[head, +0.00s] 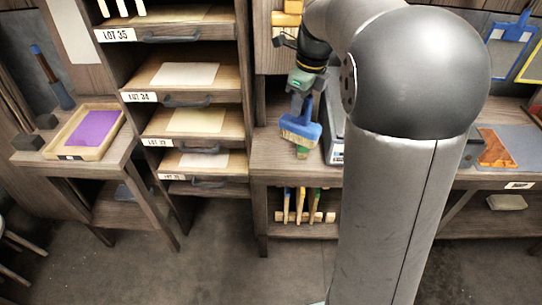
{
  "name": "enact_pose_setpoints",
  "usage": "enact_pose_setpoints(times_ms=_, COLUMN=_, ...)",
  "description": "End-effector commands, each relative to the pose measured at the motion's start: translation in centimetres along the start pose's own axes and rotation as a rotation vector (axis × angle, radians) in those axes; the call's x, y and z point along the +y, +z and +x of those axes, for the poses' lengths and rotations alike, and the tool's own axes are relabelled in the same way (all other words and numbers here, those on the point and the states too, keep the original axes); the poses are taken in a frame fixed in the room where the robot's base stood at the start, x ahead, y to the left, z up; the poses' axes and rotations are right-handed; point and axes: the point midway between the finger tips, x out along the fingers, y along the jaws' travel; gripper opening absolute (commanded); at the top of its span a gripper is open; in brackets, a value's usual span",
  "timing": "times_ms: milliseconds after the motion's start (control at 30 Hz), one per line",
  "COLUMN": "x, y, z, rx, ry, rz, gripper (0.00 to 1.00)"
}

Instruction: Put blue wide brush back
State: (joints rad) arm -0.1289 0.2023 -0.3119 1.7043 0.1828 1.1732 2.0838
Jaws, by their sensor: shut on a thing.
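The blue wide brush (301,128) hangs below my gripper (299,100), with its pale bristles pointing down. My gripper is shut on its upper part. The brush is in front of the wooden counter, above a low shelf. On that shelf a wooden rack (318,217) holds several upright brushes (300,204) with green and yellow parts. The fingertips are small in the view, and my own arm hides the area to the right of the rack.
A drawer cabinet (200,125) with trays labelled LOT stands to the left. A side table holds a wooden tray with a purple sheet (97,128). A grey scale-like device (335,135) is close to the brush's right. The floor in front is clear.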

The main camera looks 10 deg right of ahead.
Motion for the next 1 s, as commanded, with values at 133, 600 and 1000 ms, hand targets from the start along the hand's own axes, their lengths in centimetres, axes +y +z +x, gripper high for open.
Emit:
enact_pose_setpoints(times_ms=133, x=-0.2, y=-0.5, z=1.1, rx=0.004, ry=-0.023, rz=0.197, gripper=0.00)
enact_pose_setpoints(times_ms=600, x=-3.7, y=6.2, z=5.6, rx=0.010, ry=-0.029, rz=0.274, gripper=0.00)
enact_pose_setpoints(times_ms=1000, x=-5.8, y=10.2, z=11.8, rx=0.008, ry=-0.029, rz=0.274, gripper=0.00)
